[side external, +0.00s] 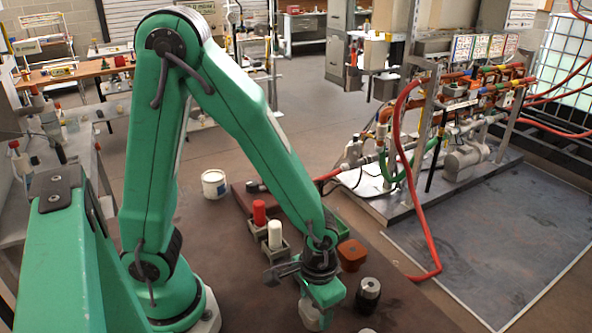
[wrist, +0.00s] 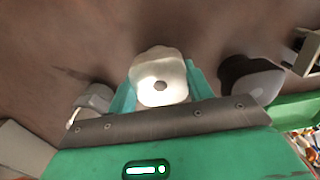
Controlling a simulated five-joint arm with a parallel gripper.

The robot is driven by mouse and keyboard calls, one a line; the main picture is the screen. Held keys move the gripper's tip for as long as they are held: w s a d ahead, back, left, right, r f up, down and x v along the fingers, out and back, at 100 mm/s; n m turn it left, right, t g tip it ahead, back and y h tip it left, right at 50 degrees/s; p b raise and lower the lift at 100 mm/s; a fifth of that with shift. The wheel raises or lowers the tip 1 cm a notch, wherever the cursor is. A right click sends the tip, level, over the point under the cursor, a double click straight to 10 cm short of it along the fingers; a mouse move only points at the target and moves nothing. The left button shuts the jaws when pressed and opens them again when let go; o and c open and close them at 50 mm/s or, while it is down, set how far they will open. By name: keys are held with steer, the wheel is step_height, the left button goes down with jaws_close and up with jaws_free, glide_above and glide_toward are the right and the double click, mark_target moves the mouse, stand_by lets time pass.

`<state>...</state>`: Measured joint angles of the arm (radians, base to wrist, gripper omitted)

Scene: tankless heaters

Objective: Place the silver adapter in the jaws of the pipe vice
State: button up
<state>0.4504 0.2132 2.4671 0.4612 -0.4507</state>
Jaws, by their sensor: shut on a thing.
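My gripper (side external: 314,303) is low over the front of the dark bench and shut on the silver adapter (side external: 311,318). In the wrist view the adapter (wrist: 160,82) is a pale, rounded piece with a dark hole, between the teal fingers. Its lower end is near the picture's bottom edge in the side view, and I cannot tell if it touches the bench. A dark grey, clamp-like part (side external: 281,272) shows just left of my gripper. I cannot tell whether it is the pipe vice.
Red (side external: 259,213) and white (side external: 275,235) cylinders stand in grey holders behind my gripper. A white tub (side external: 214,184) is farther back.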

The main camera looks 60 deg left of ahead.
steer(key=shift+r, duration=0.2)
steer(key=shift+r, duration=1.95)
steer(key=s+d+r, duration=0.6)
steer(key=s, duration=0.3)
steer(key=shift+s+d+r, duration=0.2)
steer(key=shift+s+r, duration=0.15)
